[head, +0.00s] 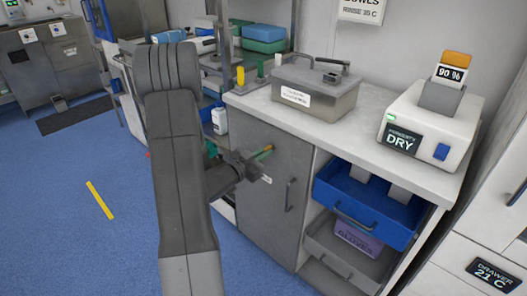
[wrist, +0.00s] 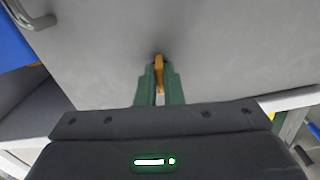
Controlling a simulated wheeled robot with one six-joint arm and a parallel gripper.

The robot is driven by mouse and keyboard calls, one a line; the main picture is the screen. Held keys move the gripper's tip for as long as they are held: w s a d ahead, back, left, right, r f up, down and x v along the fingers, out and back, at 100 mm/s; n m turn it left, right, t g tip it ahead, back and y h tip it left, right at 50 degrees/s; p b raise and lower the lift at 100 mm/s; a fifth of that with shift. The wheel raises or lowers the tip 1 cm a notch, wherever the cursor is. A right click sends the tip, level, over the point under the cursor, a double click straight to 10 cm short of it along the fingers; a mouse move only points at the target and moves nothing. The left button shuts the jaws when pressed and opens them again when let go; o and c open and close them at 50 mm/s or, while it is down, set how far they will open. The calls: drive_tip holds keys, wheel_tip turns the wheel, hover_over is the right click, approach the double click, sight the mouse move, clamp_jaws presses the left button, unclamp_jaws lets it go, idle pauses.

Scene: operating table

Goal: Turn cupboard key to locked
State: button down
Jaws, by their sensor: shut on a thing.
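The cupboard (head: 270,195) has a grey door, closed, under the white counter. The door fills most of the wrist view (wrist: 220,50). A yellow-orange key (wrist: 158,66) stands out from the door between my green fingertips. My gripper (wrist: 158,82) is shut on the key, with the fingers on either side of it. In the head view my gripper (head: 257,157) reaches the upper part of the door from the left. The keyhole is hidden behind the fingers and key, and I cannot tell the lock's state.
The cupboard's door handle (head: 289,195) is right of the key. A blue drawer (head: 365,215) juts out further right. A lidded grey box (head: 315,92) and a white device reading DRY (head: 430,125) stand on the counter (head: 365,140).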

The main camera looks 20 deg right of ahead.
drive_tip(key=shift+n, duration=0.8)
drive_tip(key=shift+p, duration=0.3)
drive_tip(key=c, duration=1.6)
unclamp_jaws()
drive_tip(key=shift+o, duration=0.2)
drive_tip(key=shift+a, duration=0.1)
drive_tip(key=v, duration=1.3)
drive_tip(key=shift+a, duration=0.3)
drive_tip(key=shift+s+d, duration=0.1)
